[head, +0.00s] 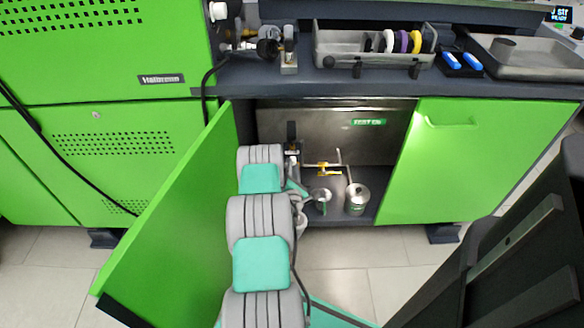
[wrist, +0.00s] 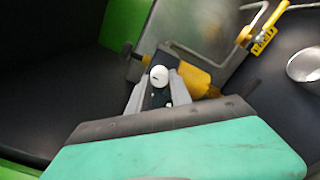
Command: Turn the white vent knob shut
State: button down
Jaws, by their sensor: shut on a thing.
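The white vent knob (wrist: 159,75) is a small round white cap in the wrist view, in front of a dark part and beside a yellow fitting (wrist: 195,82). My gripper (wrist: 159,84) has its two grey fingers on either side of the knob, shut on it. The knob's sides are partly covered by the fingers, and I cannot tell how far it is turned. In the head view my arm reaches into the open cabinet and hides most of the gripper and the knob.
The open green door (head: 170,205) stands left of my arm. A yellow-handled valve (head: 328,168) and a metal canister (head: 357,198) are to the right inside the cabinet.

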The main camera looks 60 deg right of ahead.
jog(key=c, duration=1.2)
grip_release()
jog(key=shift+o, duration=0.2)
jog(key=shift+a+f+b, duration=0.1)
jog(key=shift+a+b, duration=0.05)
jog(key=shift+b, duration=0.2)
jog(key=b+v, duration=0.6)
jog(key=v, duration=0.1)
jog(key=shift+s+a, duration=0.15)
jog(key=shift+a, duration=0.1)
